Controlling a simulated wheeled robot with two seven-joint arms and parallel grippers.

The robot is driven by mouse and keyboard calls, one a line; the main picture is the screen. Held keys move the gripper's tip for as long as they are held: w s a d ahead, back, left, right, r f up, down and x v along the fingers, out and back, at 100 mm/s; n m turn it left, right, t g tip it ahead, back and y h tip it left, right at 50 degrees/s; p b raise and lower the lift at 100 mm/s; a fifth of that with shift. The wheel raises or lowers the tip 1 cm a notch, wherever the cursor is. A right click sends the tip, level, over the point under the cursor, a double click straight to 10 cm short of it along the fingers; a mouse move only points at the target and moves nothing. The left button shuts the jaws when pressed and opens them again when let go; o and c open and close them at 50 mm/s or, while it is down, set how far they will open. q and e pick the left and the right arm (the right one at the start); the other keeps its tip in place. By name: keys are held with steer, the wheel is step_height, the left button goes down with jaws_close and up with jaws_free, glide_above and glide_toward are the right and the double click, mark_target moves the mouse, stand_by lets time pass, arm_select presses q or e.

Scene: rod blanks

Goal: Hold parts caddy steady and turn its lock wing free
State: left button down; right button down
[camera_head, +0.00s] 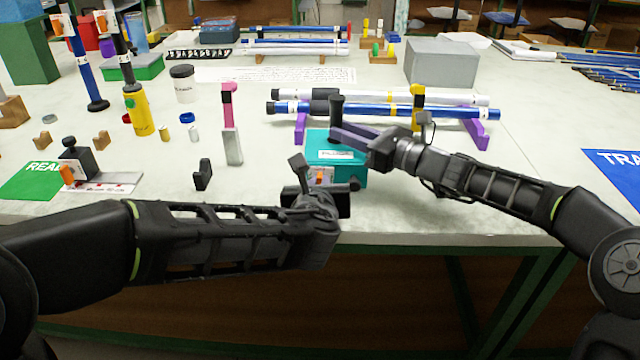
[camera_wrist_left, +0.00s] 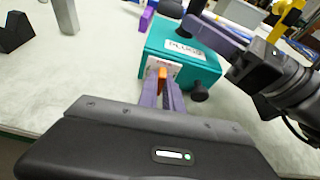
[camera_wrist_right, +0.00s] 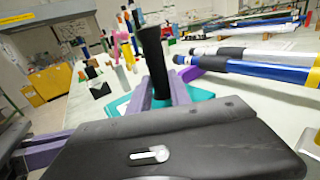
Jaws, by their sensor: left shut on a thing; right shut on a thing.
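The teal parts caddy (camera_head: 350,158) stands near the front edge of the table, with a white label on its top. It also shows in the left wrist view (camera_wrist_left: 205,67). My right gripper (camera_head: 340,130) is shut on the black upright handle (camera_head: 336,106) of the caddy; the right wrist view shows this handle (camera_wrist_right: 154,60) between the purple fingers. My left gripper (camera_wrist_left: 162,88) is at the caddy's front face, shut on the orange lock wing (camera_wrist_left: 162,74). In the head view my left wrist partly hides the caddy's front. A black knob (camera_wrist_left: 199,92) sticks out beside the wing.
Blue and white rods (camera_head: 365,109) lie on purple stands just behind the caddy. A grey box (camera_head: 440,63) stands further back. A pink post on a grey block (camera_head: 232,140) and a black notched block (camera_head: 203,174) stand to the left. Bare table lies right of the caddy.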

arm_select(q)
steer(key=n+h, duration=0.2)
steer(key=shift+a+n, duration=0.3)
steer(key=shift+n, duration=0.1)
steer(key=shift+a+f+n+t+h, duration=0.1)
steer(key=shift+n+t+h, duration=0.2)
steer(key=shift+n+h, duration=0.75)
steer(key=shift+n, duration=0.35)
steer(key=shift+y, duration=0.25)
steer(key=c, duration=1.5)
jaws_free()
steer(key=shift+v, duration=3.8)
steer(key=shift+f, duration=0.15)
